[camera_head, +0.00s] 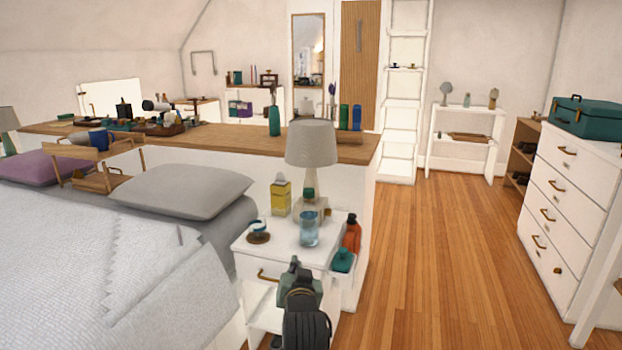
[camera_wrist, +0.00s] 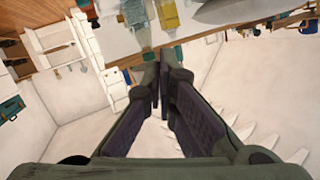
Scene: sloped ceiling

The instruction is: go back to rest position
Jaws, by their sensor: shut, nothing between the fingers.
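My gripper (camera_head: 296,268) is in front of the white nightstand (camera_head: 265,246) in the head view, just below its top in the picture. In the wrist view my gripper (camera_wrist: 158,80) has its two dark fingers brought together at the tips, with nothing between them. The wrist view looks tilted across the room. My dark arm link below the gripper hides part of the nightstand's front.
The bed (camera_head: 90,260) is at left, a white dresser (camera_head: 567,205) at right. The wooden floor (camera_head: 440,260) between is clear.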

